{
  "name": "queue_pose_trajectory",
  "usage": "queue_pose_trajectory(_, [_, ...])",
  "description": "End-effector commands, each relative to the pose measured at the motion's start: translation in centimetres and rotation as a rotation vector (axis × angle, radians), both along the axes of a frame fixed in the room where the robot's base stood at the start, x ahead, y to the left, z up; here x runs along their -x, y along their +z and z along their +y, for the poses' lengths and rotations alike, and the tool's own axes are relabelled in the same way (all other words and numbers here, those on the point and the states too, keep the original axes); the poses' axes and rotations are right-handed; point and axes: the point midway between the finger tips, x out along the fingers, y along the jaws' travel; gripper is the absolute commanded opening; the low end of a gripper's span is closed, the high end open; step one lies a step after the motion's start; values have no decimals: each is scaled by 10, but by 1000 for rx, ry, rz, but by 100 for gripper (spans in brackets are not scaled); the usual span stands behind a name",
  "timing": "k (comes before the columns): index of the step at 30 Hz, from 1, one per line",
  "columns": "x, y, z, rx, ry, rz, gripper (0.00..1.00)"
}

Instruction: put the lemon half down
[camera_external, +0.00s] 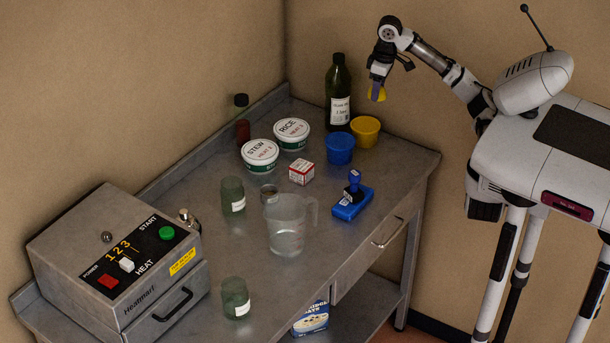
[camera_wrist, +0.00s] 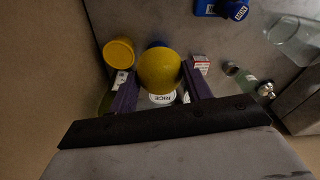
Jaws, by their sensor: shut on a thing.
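The yellow lemon half (camera_external: 378,93) is held at the tip of my gripper (camera_external: 375,84), up in the air above the far right part of the metal table (camera_external: 345,255). In the wrist view the lemon half (camera_wrist: 159,72) sits between the two purple fingers of my gripper (camera_wrist: 158,88), which are shut on it. It is clear of the table. Behind it in the wrist view, the RICE tub and a blue bowl are partly hidden.
A yellow bowl (camera_external: 365,132), a blue bowl (camera_external: 340,149) and a dark bottle (camera_external: 338,95) stand near below my gripper. Two lidded tubs, jars, a small box, a clear jug (camera_external: 287,225) and a blue stamp (camera_external: 352,201) share the table. A heater (camera_external: 118,265) fills the left end.

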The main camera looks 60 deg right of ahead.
Motion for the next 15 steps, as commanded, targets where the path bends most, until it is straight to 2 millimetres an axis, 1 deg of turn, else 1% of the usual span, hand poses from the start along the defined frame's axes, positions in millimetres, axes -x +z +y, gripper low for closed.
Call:
queue_pose_trajectory(1, [-18,-4,17,0,21,0,26])
queue_pose_trajectory(3, [-39,-5,38,-1,43,0,26])
queue_pose_trajectory(5, [-57,-6,56,-1,61,0,26])
queue_pose_trajectory(6, [-67,-7,69,0,72,0,26])
queue_pose_trajectory(8, [-83,-8,90,0,89,0,26])
queue_pose_trajectory(9, [-93,-9,104,-1,101,0,26])
queue_pose_trajectory(11, [-106,-11,126,-1,119,0,26])
queue_pose_trajectory(12, [-114,-12,141,-1,130,0,26])
queue_pose_trajectory(14, [-126,-14,164,0,147,0,26])
queue_pose_trajectory(15, [-133,-16,180,-1,159,0,26])
